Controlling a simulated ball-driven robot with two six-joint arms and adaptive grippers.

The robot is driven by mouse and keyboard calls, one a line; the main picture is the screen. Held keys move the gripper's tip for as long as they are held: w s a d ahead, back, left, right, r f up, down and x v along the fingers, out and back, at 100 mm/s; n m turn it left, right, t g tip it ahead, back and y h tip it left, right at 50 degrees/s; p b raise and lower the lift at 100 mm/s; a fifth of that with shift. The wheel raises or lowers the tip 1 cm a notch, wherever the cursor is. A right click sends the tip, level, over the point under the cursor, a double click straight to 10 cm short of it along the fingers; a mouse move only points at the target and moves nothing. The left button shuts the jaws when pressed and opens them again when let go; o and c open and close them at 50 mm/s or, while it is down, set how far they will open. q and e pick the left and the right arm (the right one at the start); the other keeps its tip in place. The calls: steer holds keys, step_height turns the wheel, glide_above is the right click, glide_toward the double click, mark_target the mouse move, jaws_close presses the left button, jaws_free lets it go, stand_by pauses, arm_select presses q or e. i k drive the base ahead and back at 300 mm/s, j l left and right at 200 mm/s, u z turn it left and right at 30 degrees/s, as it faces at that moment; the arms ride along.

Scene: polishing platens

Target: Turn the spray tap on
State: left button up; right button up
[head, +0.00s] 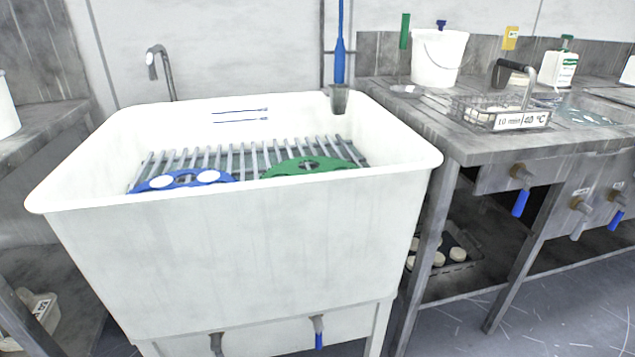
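No tap in view carries a readable "spray" label. A tap with a blue lever (319,333) and one with a grey lever (217,344) are on the lower front of the white sink (240,250); the blue lever hangs down. A blue spray wand (340,60) stands upright in a grey holder (339,101) at the sink's back right. A grey gooseneck spout (162,70) rises behind the sink at the left. No water shows from the spout or wand. Neither of my grippers is in view.
A rack in the sink holds a blue carrier (185,180) and a green carrier (305,167). The right bench (450,140) has a white bucket (438,58), a wire basket (500,112) and further front taps, including a blue-levered one (520,203). Floor is free at the lower right.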

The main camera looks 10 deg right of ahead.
mark_target(523, 198)
steer(key=l+z, duration=0.2)
steer(key=z, duration=1.3)
steer(key=i+j, duration=0.05)
